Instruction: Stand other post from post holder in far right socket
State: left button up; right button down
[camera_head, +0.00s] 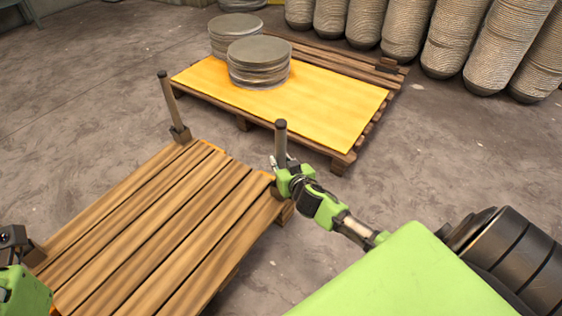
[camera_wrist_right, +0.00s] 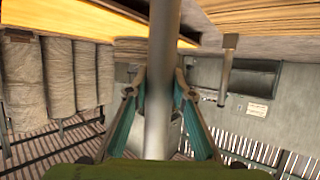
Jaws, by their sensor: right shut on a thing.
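My right gripper (camera_head: 283,168) is shut on a grey post (camera_head: 281,138), held upright at the far right corner of the near slatted pallet (camera_head: 150,215). The far right socket (camera_head: 276,191) shows only in part below the gripper; I cannot tell whether the post's foot is seated in it. In the right wrist view the post (camera_wrist_right: 161,75) runs between both fingers. Another post (camera_head: 167,100) stands in the far left socket (camera_head: 180,134); a post with a socket also shows in the right wrist view (camera_wrist_right: 226,75). My left gripper is barely in frame at the left edge (camera_head: 12,240), its fingers unclear.
Behind stands a pallet with a yellow sheet (camera_head: 330,95) and two stacks of round grey discs (camera_head: 258,62) (camera_head: 233,30). Several tall ribbed stacks (camera_head: 505,45) line the back right. Bare concrete floor (camera_head: 450,160) lies to the right.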

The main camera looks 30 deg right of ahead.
jog(key=c, duration=1.8)
grip_release()
jog(key=shift+o, duration=0.2)
